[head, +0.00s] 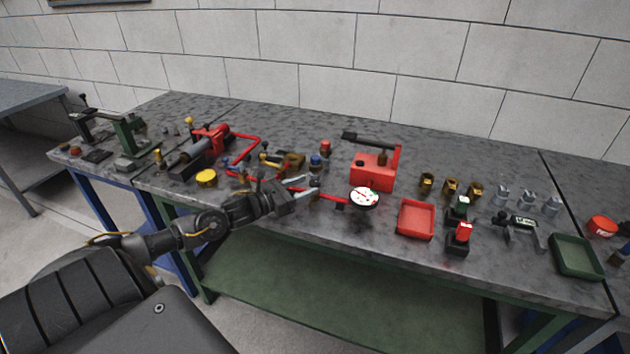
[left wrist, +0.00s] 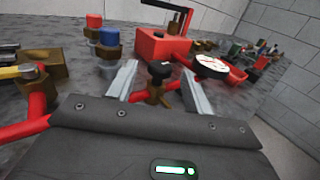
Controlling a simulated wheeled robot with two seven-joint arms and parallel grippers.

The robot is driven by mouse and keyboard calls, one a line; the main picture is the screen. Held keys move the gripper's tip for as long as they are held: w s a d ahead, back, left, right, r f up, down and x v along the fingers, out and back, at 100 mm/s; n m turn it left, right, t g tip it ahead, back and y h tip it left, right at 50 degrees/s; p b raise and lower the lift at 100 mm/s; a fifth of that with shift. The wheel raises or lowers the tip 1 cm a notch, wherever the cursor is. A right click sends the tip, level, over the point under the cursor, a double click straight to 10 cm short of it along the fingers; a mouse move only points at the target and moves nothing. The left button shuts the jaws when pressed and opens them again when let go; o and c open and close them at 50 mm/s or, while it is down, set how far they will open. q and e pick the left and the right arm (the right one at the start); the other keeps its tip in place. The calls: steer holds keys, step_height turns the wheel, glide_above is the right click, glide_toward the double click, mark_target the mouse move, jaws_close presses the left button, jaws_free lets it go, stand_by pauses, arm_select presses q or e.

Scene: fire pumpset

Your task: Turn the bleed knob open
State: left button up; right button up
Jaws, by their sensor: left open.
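A small black knob (left wrist: 160,70) on a brass fitting (left wrist: 155,93) stands on the red pipe in the left wrist view; I take it to be the bleed knob. In the head view it is small and partly hidden by my fingers. My left gripper (head: 311,185) is open, its two fingers (left wrist: 158,74) one on each side of the knob and fitting. I see gaps and cannot make out contact. The white dial gauge (head: 364,197) sits just right of the knob; it also shows in the left wrist view (left wrist: 211,66). My right gripper is not in view.
A red pump box (head: 372,172) with a black lever stands behind the gauge. Blue-capped (head: 316,160) and red-capped (head: 325,147) brass fittings stand close behind the fingers. A red tray (head: 416,219) lies right of the gauge. The bench front edge is below my arm.

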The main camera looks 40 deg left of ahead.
mark_target(315, 182)
arm_select(q)
steer(key=x, duration=0.3)
steer(key=shift+w+r+p, duration=0.1)
steer(key=shift+w+p, duration=0.05)
steer(key=shift+p, duration=0.15)
steer(key=shift+w+d, duration=0.2)
steer(key=shift+w, duration=0.2)
steer(key=c, duration=0.9)
steer(key=n+y, duration=0.2)
steer(key=y, duration=0.1)
steer(key=shift+d+t+p, duration=0.15)
steer(key=shift+t+p, duration=0.15)
steer(key=shift+c, duration=0.2)
steer(key=shift+n+y, duration=1.3)
steer(key=shift+y, duration=0.8)
steer(key=shift+a, duration=0.2)
steer(key=o, duration=0.9)
